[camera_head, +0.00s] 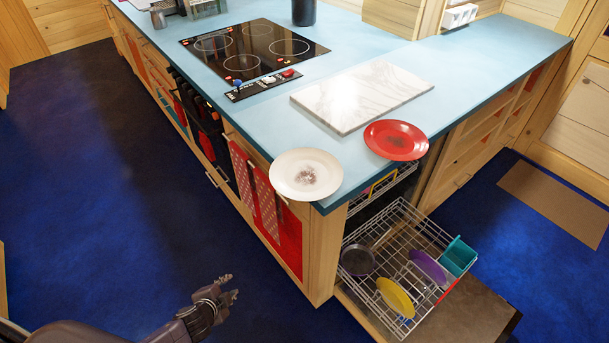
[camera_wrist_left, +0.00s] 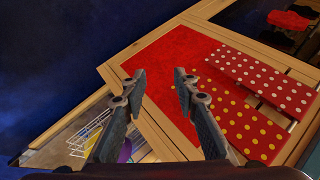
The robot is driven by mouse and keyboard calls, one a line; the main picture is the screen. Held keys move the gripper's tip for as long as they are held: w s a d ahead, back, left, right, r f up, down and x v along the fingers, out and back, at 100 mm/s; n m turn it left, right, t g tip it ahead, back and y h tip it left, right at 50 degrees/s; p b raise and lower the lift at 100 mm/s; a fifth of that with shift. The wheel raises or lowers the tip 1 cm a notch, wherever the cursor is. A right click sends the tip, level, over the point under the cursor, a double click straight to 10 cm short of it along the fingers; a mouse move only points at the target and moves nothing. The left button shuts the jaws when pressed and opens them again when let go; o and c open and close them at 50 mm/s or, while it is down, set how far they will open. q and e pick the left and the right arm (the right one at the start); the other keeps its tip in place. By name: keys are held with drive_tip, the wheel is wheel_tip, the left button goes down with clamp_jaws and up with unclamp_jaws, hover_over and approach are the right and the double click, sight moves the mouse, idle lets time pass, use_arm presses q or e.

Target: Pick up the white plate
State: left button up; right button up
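The white plate (camera_head: 306,174) lies at the near corner of the blue countertop and reaches past its edge. It has a dark smudge in its middle. My left gripper (camera_head: 232,286) is low over the blue floor, left of and below the plate, apart from it. In the left wrist view my left gripper (camera_wrist_left: 160,80) has its two fingers spread with nothing between them, facing the red cabinet front. The plate is not in the left wrist view. My right gripper is not in view.
A smudged red plate (camera_head: 396,140) lies right of the white plate, near a marble board (camera_head: 362,95). Below the corner, a dishwasher rack (camera_head: 405,262) is pulled out, holding a yellow plate (camera_head: 396,297), a purple plate (camera_head: 428,267) and a pan. Blue floor is clear at left.

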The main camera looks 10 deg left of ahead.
use_arm(q)
drive_tip(key=w+d+r+m+t+h, duration=0.1)
drive_tip(key=w+d+r+m+t, duration=0.25)
drive_tip(key=w+r, duration=0.55)
drive_tip(key=m+t+h+b, duration=0.1)
drive_tip(key=m+t+h, duration=0.25)
drive_tip(key=m, duration=0.35)
approach(284, 194)
drive_tip(key=w, duration=0.3)
drive_tip(key=shift+g+h, duration=0.25)
drive_tip(key=shift+g, duration=0.05)
drive_tip(key=p+x, duration=0.2)
drive_tip(key=x, duration=0.4)
drive_tip(key=shift+w+d+f, duration=0.1)
drive_tip(key=shift+w+d, duration=0.15)
drive_tip(key=shift+d, duration=0.05)
drive_tip(key=shift+w+d+f, duration=0.15)
drive_tip(key=shift+w+f, duration=0.1)
drive_tip(key=shift+w, duration=0.25)
drive_tip(key=shift+c, duration=0.3)
clamp_jaws()
